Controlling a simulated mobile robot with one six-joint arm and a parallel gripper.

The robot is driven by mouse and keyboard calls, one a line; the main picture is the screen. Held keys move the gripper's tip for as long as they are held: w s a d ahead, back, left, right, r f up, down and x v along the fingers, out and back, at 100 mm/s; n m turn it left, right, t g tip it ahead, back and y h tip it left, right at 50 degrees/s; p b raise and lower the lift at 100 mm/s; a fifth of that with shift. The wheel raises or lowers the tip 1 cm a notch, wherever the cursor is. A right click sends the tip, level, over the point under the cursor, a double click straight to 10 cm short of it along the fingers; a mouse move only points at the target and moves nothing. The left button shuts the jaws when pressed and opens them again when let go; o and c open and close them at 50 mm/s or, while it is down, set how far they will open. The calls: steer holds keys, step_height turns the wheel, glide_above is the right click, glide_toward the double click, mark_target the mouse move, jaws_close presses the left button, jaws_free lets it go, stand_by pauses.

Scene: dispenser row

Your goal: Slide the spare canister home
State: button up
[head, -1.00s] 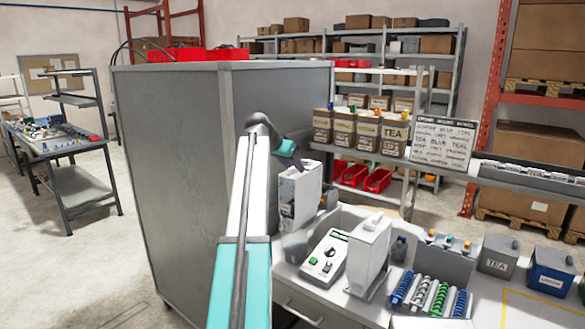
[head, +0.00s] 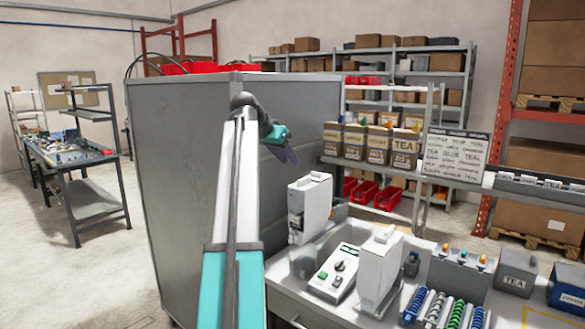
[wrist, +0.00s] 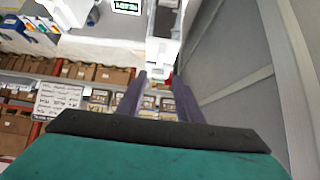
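Two white canister-like units stand on the counter. The rear one (head: 315,208), with a dark front panel, is nearest my gripper; the front one (head: 380,270) stands to its right. I cannot tell which is the spare canister. My gripper (head: 292,160) is just above and left of the rear unit's top, apart from it. In the wrist view my gripper (wrist: 158,88) has its two purple fingers spread with nothing held between them. A white unit (wrist: 163,50) shows beyond the fingertips.
A tall grey cabinet (head: 210,190) stands close to my arm on the left. A meter box (head: 333,275) sits between the white units. Coil racks (head: 440,308), a TEA bin (head: 515,272) and a blue bin (head: 567,287) are at the right. A lettered sign (head: 455,157) stands behind.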

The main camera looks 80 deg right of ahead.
steer(key=shift+w+a+r, duration=0.25)
steer(key=shift+a+r, duration=0.15)
steer(key=shift+r, duration=0.1)
